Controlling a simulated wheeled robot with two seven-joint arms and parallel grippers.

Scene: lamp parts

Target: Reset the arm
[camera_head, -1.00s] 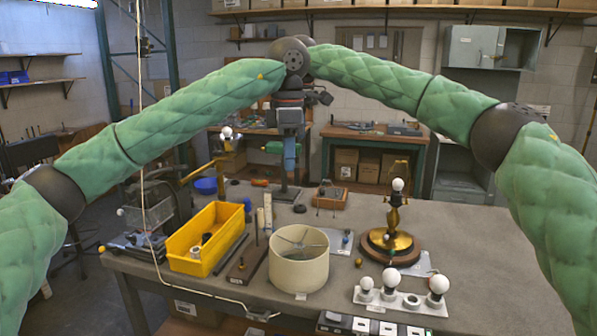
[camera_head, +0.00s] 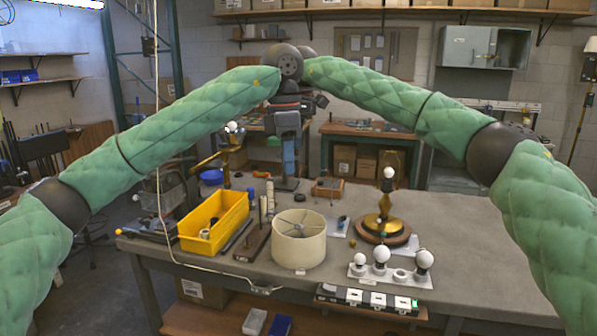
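Both of my green-sleeved arms reach forward, and their wrists meet at the top centre. My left gripper (camera_head: 287,120) is the lower dark shape beneath the wrists. My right gripper (camera_head: 314,101) is just above and to its right, partly hidden by the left wrist. The fingers of both are too small and overlapped to make out, and I see no object clearly held. A cream lampshade (camera_head: 298,244) stands on the grey table (camera_head: 460,235). A brass lamp base with a white bulb (camera_head: 384,222) stands to its right.
A yellow bin (camera_head: 214,222) stands at the table's left. White bulbs stand on a white holder (camera_head: 390,272) near the front edge. A blue-grey upright stand (camera_head: 289,158) rises at the table's back, behind the grippers. The table's right side is clear.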

